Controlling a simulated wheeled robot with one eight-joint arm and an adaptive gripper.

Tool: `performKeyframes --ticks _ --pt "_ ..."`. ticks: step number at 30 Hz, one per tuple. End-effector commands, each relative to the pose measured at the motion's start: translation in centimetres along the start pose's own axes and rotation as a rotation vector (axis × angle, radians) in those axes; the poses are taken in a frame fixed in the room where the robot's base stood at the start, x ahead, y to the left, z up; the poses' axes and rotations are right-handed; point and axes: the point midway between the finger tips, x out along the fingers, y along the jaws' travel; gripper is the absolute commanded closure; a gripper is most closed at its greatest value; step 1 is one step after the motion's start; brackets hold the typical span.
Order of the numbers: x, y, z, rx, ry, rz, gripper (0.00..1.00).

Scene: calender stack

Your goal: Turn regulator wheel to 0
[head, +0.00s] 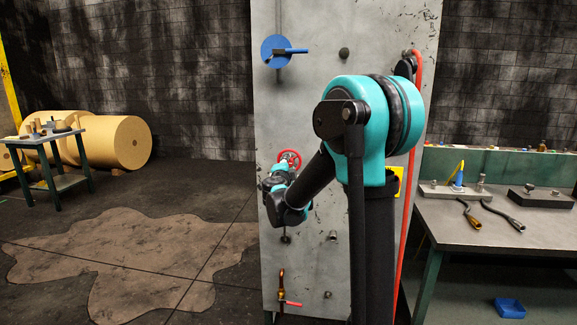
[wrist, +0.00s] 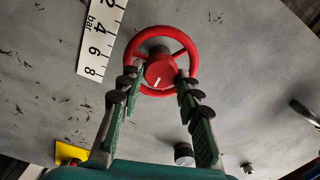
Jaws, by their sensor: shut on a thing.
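The red regulator wheel (wrist: 161,60) is mounted on the grey panel and shows in the upper middle of the wrist view. It has a round red hub with a short white mark. My gripper (wrist: 160,78) is shut on the wheel, with one finger at the left and one at the right of its lower rim. A white scale plate (wrist: 102,40) marked bar, with 2, 4, 6 and 8 visible, sits left of the wheel. In the head view the wheel (head: 290,157) shows just above my wrist, which hides the fingers.
The panel (head: 310,120) also carries a blue disc with a handle (head: 276,50), a dark knob (head: 344,53) and a red-handled valve (head: 288,304). A red hose (head: 415,110) runs down its right side.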

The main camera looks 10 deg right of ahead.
Motion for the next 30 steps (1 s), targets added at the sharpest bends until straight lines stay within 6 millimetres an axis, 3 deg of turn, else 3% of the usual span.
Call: performKeyframes --ticks 8,9,13,23,30 --pt "-0.1 0.1 -0.1 0.002 0.001 0.001 0.95" --pt "-0.1 0.1 -0.1 0.002 0.001 0.001 0.61" --pt "0.0 0.1 0.0 0.001 0.0 0.001 0.45" --pt "-0.2 0.0 0.0 0.0 0.0 0.0 0.45" --pt "-3.4 0.0 0.1 -0.001 -0.003 0.0 0.45"
